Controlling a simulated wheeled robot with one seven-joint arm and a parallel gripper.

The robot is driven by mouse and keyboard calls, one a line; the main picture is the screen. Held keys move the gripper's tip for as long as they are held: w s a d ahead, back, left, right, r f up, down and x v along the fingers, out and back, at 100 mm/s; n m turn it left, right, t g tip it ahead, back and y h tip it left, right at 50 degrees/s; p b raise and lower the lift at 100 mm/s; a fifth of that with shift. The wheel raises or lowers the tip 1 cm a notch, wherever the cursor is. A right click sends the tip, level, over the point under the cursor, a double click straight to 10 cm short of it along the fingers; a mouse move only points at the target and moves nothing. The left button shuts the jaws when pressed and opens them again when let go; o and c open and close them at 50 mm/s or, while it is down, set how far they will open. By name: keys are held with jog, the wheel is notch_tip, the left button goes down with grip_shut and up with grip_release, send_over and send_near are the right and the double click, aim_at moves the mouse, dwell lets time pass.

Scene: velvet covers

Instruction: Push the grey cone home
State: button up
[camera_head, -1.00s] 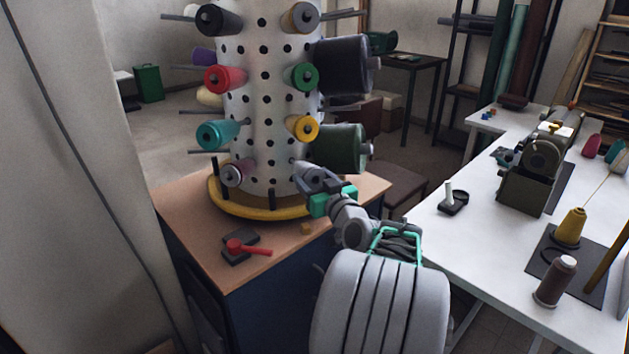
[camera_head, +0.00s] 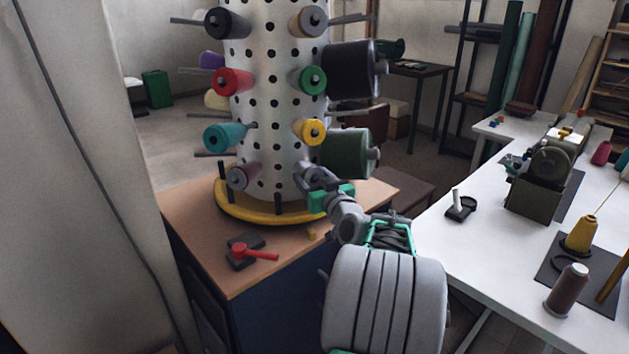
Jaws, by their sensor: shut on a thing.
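A white perforated drum (camera_head: 272,110) stands upright on a round yellow base (camera_head: 233,209), with coloured cones on pegs around it. My gripper (camera_head: 312,177) is at the drum's lower right, below the yellow cone (camera_head: 312,132). It is shut on a small grey thing close to the drum wall, apparently the grey cone (camera_head: 303,171). The jaws hide most of it, so I cannot tell how far onto its peg it sits. A mauve-grey cone (camera_head: 238,178) sits at the lower left of the drum, apart from my gripper.
Large dark rolls (camera_head: 349,152) stick out right of the drum, just above my arm. A white table (camera_head: 455,250) with a machine (camera_head: 540,180) stands right.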

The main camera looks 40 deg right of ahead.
jog(key=o, duration=1.5)
